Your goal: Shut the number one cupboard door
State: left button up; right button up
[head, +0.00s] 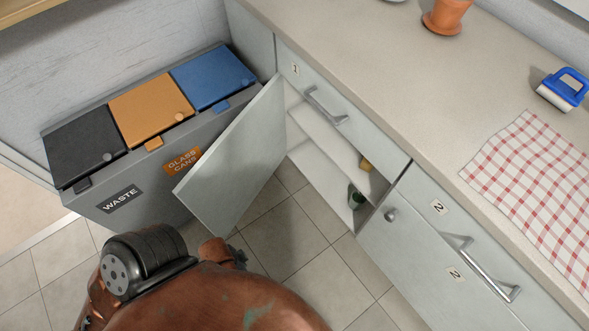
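The number one cupboard door (239,160) is a pale grey panel standing wide open. It is hinged at the cupboard's left side and swung out over the floor, with its inner face toward me. The cupboard (325,165) behind it is open and shows white shelves. The label 1 (295,69) is on the drawer front above the opening. The door's outer face, with any handle or label, is hidden. Copper and black parts of my own body fill the bottom of the view; I make out no gripper fingers among them.
A grey bin unit (110,201) with black, orange and blue lids stands left of the door. A small green item (355,198) and a yellowish item (366,164) are inside the cupboard. The number two cupboard (420,262) at right is shut. Tiled floor (290,235) is clear before the opening.

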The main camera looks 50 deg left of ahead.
aim_at(222, 186)
jog(key=z, duration=1.55)
jog(key=k, duration=2.8)
jog(key=u, duration=1.55)
